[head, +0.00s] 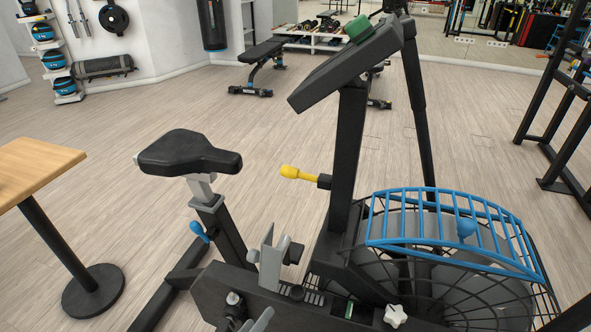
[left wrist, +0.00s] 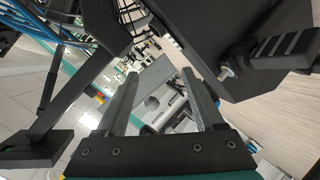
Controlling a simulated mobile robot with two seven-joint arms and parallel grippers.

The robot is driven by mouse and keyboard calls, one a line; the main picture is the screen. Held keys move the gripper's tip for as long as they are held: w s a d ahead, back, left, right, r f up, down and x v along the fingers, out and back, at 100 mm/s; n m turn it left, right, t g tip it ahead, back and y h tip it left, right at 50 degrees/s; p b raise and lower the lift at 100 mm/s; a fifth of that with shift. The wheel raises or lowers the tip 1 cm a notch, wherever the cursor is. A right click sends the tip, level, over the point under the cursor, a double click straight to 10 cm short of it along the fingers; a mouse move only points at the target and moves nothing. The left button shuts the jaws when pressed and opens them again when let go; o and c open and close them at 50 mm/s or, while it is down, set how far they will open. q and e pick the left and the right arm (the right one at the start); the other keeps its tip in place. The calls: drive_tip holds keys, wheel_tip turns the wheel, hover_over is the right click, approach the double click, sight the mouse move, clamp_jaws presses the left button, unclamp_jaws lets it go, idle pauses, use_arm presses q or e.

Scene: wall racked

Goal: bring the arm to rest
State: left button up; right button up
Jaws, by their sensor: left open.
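My left gripper (left wrist: 160,76) shows in the left wrist view with its two dark fingers spread apart. Nothing is between the fingers. In the head view I cannot clearly separate it from the dark parts of the exercise bike (head: 345,150), which fills the foreground. In the left wrist view, a black box-like part (left wrist: 225,40) with a bolt and a ribbed black piece (left wrist: 285,48) stands beside the right finger; I cannot tell how close. My right gripper is not in view.
The bike's seat (head: 190,153), yellow knob (head: 300,173) and blue-barred fan cage (head: 440,242) take up the near space. A wooden table (head: 35,165) stands at left, a black rack (head: 560,110) at right. Open floor (head: 130,105) lies behind, with a bench (head: 262,52) farther back.

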use_arm(q)
drive_tip(key=s+a+r+m+g+y, duration=0.3)
drive_tip(key=s+a+m+g, duration=0.1)
drive_tip(key=s, duration=0.3)
drive_tip(key=s+a+r+m+g+y, duration=0.2)
drive_tip(key=s+a+m+g, duration=0.25)
drive_tip(key=s, duration=0.25)
wheel_tip(320, 180, down, 21)
drive_tip(key=a+g, duration=0.1)
drive_tip(key=s+a+f, duration=0.2)
drive_tip(key=s+f, duration=0.3)
drive_tip(key=f, duration=0.1)
drive_tip(key=s+a+f, duration=0.3)
drive_tip(key=s+f, duration=0.3)
drive_tip(key=f, duration=0.1)
drive_tip(key=shift+a+f+y+p, duration=0.2)
drive_tip(key=shift+a+y+p, duration=0.15)
drive_tip(key=shift+y+p, duration=0.05)
